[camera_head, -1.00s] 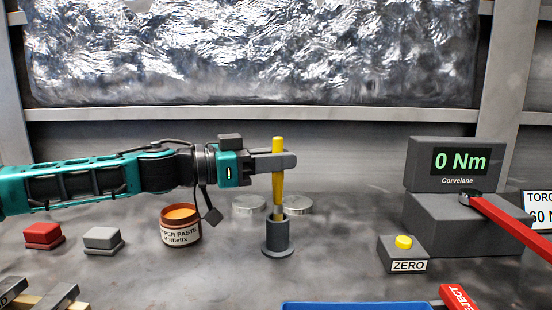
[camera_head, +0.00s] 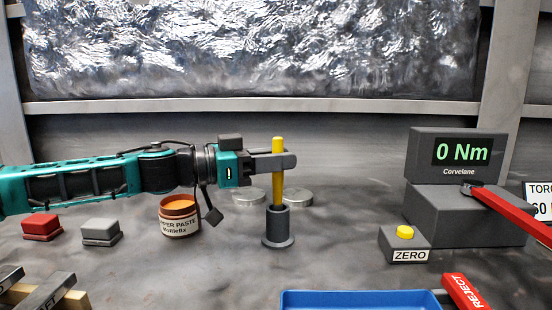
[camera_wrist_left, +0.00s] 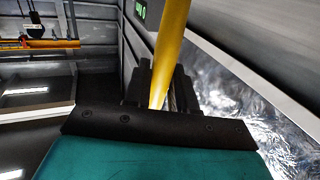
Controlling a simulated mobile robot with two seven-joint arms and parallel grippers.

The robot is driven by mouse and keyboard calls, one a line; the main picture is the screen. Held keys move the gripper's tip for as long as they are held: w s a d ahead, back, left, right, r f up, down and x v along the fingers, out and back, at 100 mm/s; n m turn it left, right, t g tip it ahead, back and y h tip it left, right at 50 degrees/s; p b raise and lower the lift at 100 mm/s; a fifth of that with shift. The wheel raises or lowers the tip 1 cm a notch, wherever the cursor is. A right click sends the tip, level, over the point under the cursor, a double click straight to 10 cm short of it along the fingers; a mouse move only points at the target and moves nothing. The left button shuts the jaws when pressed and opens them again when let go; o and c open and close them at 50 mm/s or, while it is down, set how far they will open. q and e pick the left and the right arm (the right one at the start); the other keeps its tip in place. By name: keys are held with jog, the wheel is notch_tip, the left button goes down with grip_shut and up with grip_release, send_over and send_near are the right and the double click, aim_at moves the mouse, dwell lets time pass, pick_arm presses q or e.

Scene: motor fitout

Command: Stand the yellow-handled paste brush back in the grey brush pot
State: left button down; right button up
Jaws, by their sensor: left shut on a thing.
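The yellow-handled paste brush (camera_head: 278,185) stands upright with its lower end inside the mouth of the grey brush pot (camera_head: 278,230). Its bristles are hidden in the pot. The pot stands upright on its round foot on the bench. My left gripper (camera_head: 279,160) reaches in level from the left and is shut on the upper part of the handle, well above the pot rim. In the left wrist view the yellow handle (camera_wrist_left: 170,45) runs up between the dark fingers. My right gripper is in neither view.
An open paste jar (camera_head: 179,216) stands left of the pot, and round metal discs (camera_head: 298,197) lie behind it. The grey ZERO box (camera_head: 404,243) and torque display (camera_head: 457,155) are to the right. A blue tray (camera_head: 360,299) is in front.

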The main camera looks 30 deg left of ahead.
pick_arm(q)
jog(key=shift+f+b, duration=0.95)
jog(key=shift+f, duration=0.2)
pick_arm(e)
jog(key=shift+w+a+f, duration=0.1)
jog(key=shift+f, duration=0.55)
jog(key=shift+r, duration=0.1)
pick_arm(q)
jog(key=c, duration=0.8)
grip_release()
jog(key=shift+c, duration=0.2)
jog(key=shift+s, duration=0.1)
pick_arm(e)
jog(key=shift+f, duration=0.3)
pick_arm(q)
jog(key=b+v, duration=0.4)
jog(key=v, duration=0.8)
jog(key=shift+s+a, duration=0.3)
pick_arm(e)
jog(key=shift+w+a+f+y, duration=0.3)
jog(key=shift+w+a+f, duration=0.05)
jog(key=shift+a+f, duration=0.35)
